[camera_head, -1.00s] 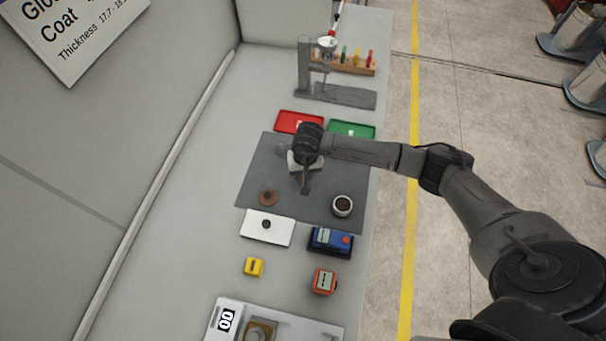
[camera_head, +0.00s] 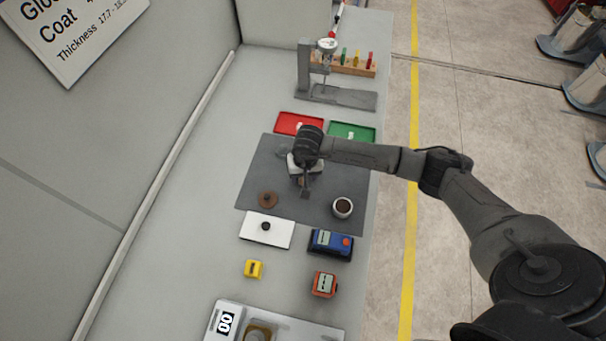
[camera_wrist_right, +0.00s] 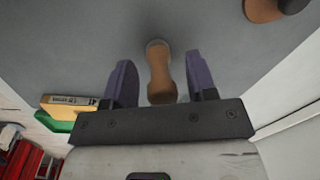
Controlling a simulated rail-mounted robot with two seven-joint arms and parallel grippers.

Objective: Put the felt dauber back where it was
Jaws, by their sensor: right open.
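A tan and brown wooden-looking piece, which looks like the felt dauber (camera_wrist_right: 160,75), is between the two fingers of my right gripper (camera_wrist_right: 160,88) in the right wrist view. Gaps show on both sides of it, and the fingers are open. In the head view my right gripper (camera_head: 305,190) is low over the dark grey mat (camera_head: 260,170), and only a bit of brown shows beside it. I cannot tell whether the dauber rests on the mat. My left gripper is not in view.
A brown disc with a dark knob (camera_head: 268,200) and a white cup with dark contents (camera_head: 342,208) are on the mat. Red (camera_head: 298,122) and green (camera_head: 352,131) trays lie behind. A white plate (camera_head: 255,235), blue device (camera_head: 332,242) and orange device (camera_head: 324,284) stand in front.

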